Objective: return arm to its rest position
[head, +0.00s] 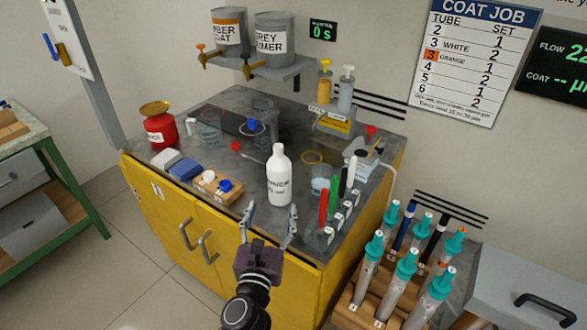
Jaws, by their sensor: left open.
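My left gripper (268,226) is over the front edge of the grey bench top. Its two fingers are spread wide and nothing is between them. My right gripper is not in view.
The bench (226,106) carries a red can (160,130), a wooden block (208,190) with blue and white caps, and several upright coloured markers (334,186). Teal-topped tubes (405,263) stand in a wooden rack at lower right. Floor (82,272) is clear at left.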

